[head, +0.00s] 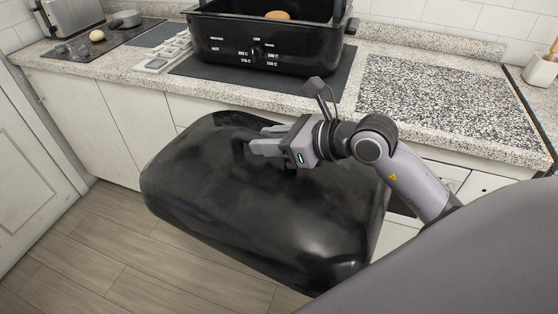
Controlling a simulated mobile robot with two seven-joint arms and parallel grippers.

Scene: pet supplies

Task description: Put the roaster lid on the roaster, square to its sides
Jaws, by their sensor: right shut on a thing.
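The black roaster (262,48) stands on a dark mat on the counter at the top middle of the head view. It is open, and a brown rounded item (277,15) shows inside it. The black roaster lid (240,215) hangs in front of the counter, above the floor, apart from the roaster. It looks tilted and turned relative to the roaster. My right gripper (268,143) is shut on the lid at its top, around its handle, which the fingers partly hide. My left gripper is not in view.
The dark mat (215,75) lies under the roaster. A speckled board (445,105) lies to its right. A pale sectioned tray (163,55), a round beige item (97,35) and a toaster-like appliance (72,14) are at the left. A cup (541,69) stands at the far right.

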